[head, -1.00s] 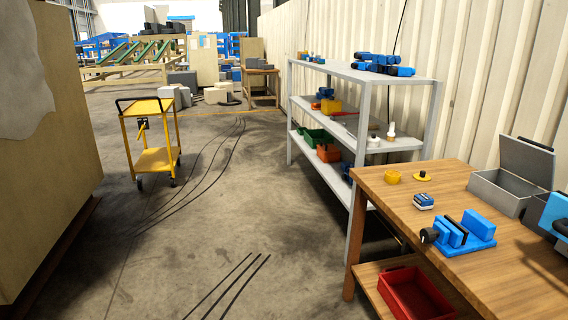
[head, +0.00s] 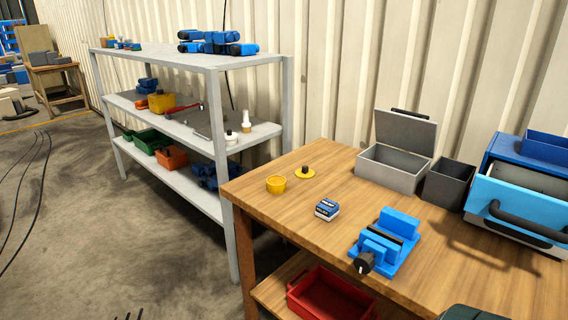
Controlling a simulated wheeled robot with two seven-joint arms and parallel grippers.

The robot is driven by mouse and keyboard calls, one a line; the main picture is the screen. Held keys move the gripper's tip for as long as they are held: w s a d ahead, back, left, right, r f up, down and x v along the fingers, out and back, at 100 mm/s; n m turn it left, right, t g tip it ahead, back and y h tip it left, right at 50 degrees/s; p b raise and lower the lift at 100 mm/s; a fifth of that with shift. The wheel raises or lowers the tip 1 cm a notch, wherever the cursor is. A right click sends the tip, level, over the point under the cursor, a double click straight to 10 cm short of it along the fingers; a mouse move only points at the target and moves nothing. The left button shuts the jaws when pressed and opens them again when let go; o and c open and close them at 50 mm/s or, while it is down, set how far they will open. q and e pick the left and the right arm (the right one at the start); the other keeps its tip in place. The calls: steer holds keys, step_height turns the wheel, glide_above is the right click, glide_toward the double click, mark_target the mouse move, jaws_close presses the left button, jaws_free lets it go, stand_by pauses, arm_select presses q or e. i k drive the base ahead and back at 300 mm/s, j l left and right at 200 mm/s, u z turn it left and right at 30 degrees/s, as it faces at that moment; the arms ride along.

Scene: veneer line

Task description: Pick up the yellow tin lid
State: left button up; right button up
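The yellow tin lid (head: 305,173) is a flat yellow disc with a dark knob on top. It lies on the wooden workbench (head: 300,225) near its back left part. A round yellow tin (head: 276,184) stands just to the left of the lid, apart from it. Neither of my grippers shows in the head view.
On the bench are a blue and white box (head: 327,209), a blue vise (head: 388,243), an open grey metal box (head: 393,168), a dark bin (head: 448,184) and a blue toolbox (head: 520,203). A red crate (head: 330,301) sits below. Grey shelving (head: 236,203) stands left.

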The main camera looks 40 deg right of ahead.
mark_target(304, 172)
steer(key=i+z, duration=0.25)
steer(key=i, duration=0.2)
steer(key=i+j+z, duration=0.2)
steer(key=i, duration=0.25)
steer(key=i+j+z, duration=0.25)
steer(key=i, duration=0.2)
steer(key=i+j+z, duration=0.3)
steer(key=z, duration=0.2)
steer(key=i+j+z, duration=0.65)
steer(key=j+z, duration=0.45)
steer(key=i+j+z, duration=0.1)
steer(key=j, duration=0.3)
